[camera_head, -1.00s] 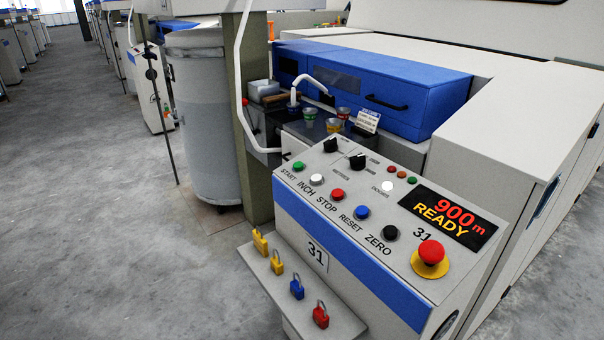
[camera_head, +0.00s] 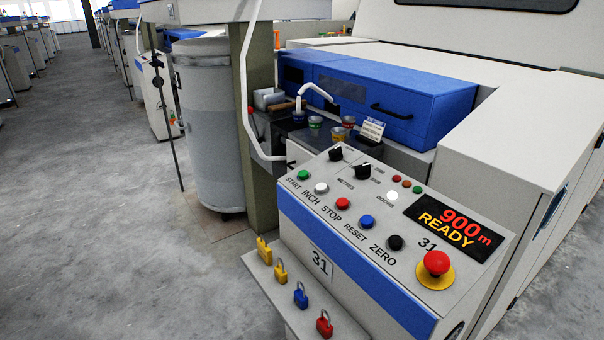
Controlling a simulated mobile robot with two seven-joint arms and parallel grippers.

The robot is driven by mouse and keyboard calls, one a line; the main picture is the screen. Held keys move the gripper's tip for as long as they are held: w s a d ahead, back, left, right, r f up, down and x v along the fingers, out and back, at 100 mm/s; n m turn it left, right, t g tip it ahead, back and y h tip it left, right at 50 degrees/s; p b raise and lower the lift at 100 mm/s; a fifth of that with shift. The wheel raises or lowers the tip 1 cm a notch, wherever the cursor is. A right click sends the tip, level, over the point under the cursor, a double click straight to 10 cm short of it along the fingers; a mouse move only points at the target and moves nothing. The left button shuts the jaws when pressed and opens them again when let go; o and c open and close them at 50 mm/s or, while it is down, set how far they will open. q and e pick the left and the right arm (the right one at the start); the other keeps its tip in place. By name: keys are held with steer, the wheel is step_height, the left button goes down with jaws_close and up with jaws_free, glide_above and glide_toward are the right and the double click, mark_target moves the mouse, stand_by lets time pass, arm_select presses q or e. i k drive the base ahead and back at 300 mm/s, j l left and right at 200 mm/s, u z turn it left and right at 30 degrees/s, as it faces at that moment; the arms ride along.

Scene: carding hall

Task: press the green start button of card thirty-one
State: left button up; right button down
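The control panel of card 31 (camera_head: 385,262) stands at the lower right, its sloped face turned to me. The green START button (camera_head: 303,175) is at the far left end of its button row. Beside it run the white INCH button (camera_head: 321,188), red STOP button (camera_head: 343,203), blue RESET button (camera_head: 367,221) and black ZERO button (camera_head: 395,242). A display (camera_head: 449,225) reads "900 m READY". Nothing covers the START button. Neither of my grippers is in view.
A red mushroom button (camera_head: 436,262) on a yellow base sits at the panel's right end. A shelf with several padlocks (camera_head: 301,296) juts out in front. A grey can (camera_head: 211,125) and green post (camera_head: 259,150) stand left. Grey floor (camera_head: 90,220) is clear.

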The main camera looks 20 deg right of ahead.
mark_target(303, 174)
steer(key=i+j+z, duration=0.35)
steer(key=i+j, duration=0.25)
steer(key=j, duration=0.15)
steer(key=i+j+z, duration=0.2)
steer(key=j, duration=0.2)
steer(key=i+j+z, duration=0.15)
steer(key=i+j, duration=0.15)
steer(key=j, duration=0.15)
